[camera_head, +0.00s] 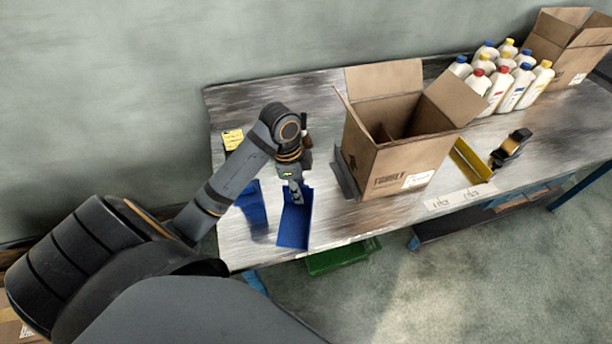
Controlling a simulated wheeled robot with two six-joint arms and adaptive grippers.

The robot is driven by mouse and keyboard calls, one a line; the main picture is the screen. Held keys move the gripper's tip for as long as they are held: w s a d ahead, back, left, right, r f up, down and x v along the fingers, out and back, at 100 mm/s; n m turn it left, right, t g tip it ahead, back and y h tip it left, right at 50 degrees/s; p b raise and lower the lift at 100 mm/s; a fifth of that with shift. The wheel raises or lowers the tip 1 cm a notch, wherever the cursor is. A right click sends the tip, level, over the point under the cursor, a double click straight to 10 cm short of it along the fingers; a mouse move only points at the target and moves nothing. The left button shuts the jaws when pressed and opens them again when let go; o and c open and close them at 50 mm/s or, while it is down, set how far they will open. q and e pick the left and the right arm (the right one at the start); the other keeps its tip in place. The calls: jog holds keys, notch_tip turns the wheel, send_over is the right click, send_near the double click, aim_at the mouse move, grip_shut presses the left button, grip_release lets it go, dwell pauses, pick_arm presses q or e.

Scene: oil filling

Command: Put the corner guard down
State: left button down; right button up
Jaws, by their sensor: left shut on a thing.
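A blue corner guard (295,226) is at the left part of the metal table, near its front edge. My left gripper (296,192) is over its upper end and shut on it. I cannot tell whether the guard touches the tabletop. A second blue piece (252,207) lies just to the left, partly hidden by my left arm. My right gripper is not in view.
An open cardboard box (405,165) stands right of the guard, with a grey piece (346,176) at its left side. A yellow piece (470,160) and a tape dispenser (511,148) lie further right. Several white bottles (503,88) and another box (570,45) stand at the back right.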

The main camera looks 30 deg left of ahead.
pick_arm(q)
jog(key=w+a+f+b, duration=0.1)
jog(key=w+f+b, duration=0.1)
jog(key=w, duration=0.1)
jog(key=w+a+f+b, duration=0.2)
jog(key=w+f, duration=0.1)
jog(key=w, duration=0.1)
jog(key=w+a+f+b, duration=0.1)
jog(key=w+f+b, duration=0.1)
jog(key=w+f, duration=0.1)
jog(key=shift+w+a+f, duration=0.1)
jog(key=shift+w+a, duration=0.3)
jog(key=shift+w+a+f, duration=0.1)
jog(key=shift+w+f, duration=0.2)
jog(key=shift+f, duration=0.15)
jog(key=shift+w+a+f+p, duration=0.15)
jog(key=shift+f+p, duration=0.25)
jog(key=shift+f, duration=1.4)
jog(key=c, duration=1)
grip_release()
